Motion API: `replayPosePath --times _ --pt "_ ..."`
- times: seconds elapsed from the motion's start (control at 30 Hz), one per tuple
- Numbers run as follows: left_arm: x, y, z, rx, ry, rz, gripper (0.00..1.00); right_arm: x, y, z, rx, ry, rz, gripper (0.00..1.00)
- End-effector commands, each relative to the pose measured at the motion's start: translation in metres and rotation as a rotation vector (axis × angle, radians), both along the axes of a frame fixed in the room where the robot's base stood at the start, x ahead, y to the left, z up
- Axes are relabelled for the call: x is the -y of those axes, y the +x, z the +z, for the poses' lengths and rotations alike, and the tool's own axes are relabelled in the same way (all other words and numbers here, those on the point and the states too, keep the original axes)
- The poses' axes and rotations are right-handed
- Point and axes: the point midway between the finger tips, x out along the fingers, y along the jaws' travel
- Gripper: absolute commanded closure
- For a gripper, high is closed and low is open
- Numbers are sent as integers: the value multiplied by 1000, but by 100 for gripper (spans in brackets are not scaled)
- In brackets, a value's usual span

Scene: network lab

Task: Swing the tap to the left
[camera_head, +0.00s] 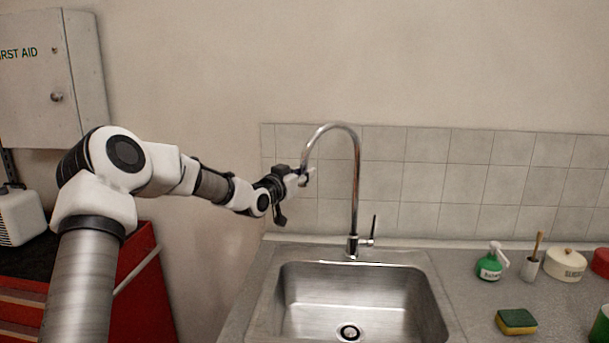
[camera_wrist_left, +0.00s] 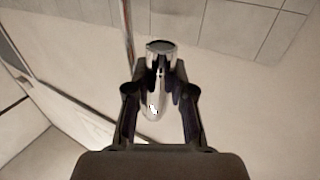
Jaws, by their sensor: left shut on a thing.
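The chrome tap (camera_head: 356,190) stands behind the sink, with a tall curved spout whose free end points to the left. A small lever handle (camera_head: 373,230) sits at its base on the right. My left gripper (camera_head: 305,177) is shut on the spout's end. In the left wrist view, the spout end (camera_wrist_left: 158,80) sits between the two fingers of the left gripper (camera_wrist_left: 159,88). The tap's upright pipe shows there as a shiny bar at the upper left. My right gripper is in neither view.
The steel sink basin (camera_head: 365,303) is empty below the tap. On the counter to the right are a green bottle (camera_head: 490,264), a brush in a holder (camera_head: 532,262), a white lidded pot (camera_head: 565,264) and a sponge (camera_head: 516,321). A first aid cabinet (camera_head: 60,95) hangs at left above a red cabinet (camera_head: 150,290).

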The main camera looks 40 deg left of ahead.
Motion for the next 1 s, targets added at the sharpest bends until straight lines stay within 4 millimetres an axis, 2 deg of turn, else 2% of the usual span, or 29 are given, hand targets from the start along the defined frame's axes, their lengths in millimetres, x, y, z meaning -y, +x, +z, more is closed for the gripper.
replayPosePath --times 0.13,0.17,0.2,0.57,0.67,0.9,1.0 --pt "0 0 -3 -5 -2 0 100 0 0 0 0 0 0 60" --pt "0 0 -3 -5 -2 0 67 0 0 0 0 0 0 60" --pt "0 0 -3 -5 -2 0 53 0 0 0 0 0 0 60" --pt "0 -4 0 0 -1 1 52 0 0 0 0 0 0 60" --pt "0 -17 0 1 -7 1 52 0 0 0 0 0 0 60" --pt "4 -64 -1 1 -9 2 52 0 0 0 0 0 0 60" --pt "5 -72 -2 -2 -6 0 52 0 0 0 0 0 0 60"
